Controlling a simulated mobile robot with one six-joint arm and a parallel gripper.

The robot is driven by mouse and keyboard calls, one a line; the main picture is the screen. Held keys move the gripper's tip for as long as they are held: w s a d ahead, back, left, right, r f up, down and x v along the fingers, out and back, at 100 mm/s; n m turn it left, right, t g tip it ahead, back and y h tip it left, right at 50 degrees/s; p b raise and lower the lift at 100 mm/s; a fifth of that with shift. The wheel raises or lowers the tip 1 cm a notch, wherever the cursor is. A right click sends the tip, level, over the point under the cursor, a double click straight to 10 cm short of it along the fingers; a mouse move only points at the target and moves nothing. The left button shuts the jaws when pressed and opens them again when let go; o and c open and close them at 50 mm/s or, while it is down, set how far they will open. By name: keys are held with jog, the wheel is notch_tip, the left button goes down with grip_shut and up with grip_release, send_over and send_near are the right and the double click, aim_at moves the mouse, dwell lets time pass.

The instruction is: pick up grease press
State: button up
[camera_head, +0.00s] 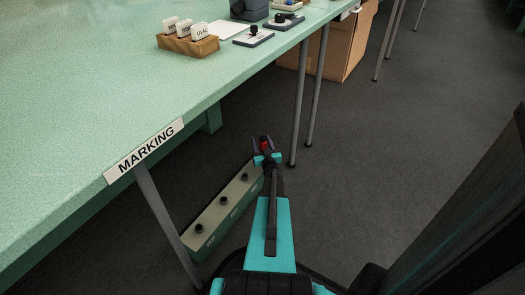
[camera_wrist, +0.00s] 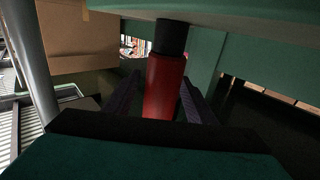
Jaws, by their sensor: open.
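The grease press looks to be the red cylinder with a black top (camera_wrist: 165,85) in the wrist view. It stands between the two dark fingers of my gripper (camera_wrist: 160,100), with its lower end hidden behind the gripper body. In the head view the red press (camera_head: 264,143) shows between the fingertips of my gripper (camera_head: 266,151), at the far end of a low green rack. My gripper is open around it. I cannot tell whether either finger touches it.
The low green rack (camera_head: 213,211) with several black knobs lies under the green table (camera_head: 90,90). Grey table legs (camera_head: 298,100) stand close by. A cardboard box (camera_head: 345,50) is behind. The table edge overhangs the rack. Open floor lies to the right.

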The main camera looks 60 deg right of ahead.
dwell(0.3)
jog(key=c, duration=1.2)
jog(key=shift+c, duration=0.3)
jog(key=shift+r, duration=0.15)
jog(key=shift+r+p, duration=0.4)
jog(key=shift+r, duration=0.15)
jog(key=s+a+r+p, duration=0.1)
jog(key=s+a+p, duration=0.1)
jog(key=s, duration=0.5)
jog(key=s+a+r+p, duration=0.2)
jog(key=s+a+p, duration=0.1)
jog(key=s, duration=0.5)
jog(key=shift+r+p, duration=0.3)
jog(key=shift+p, duration=0.35)
jog(key=shift+s, duration=0.1)
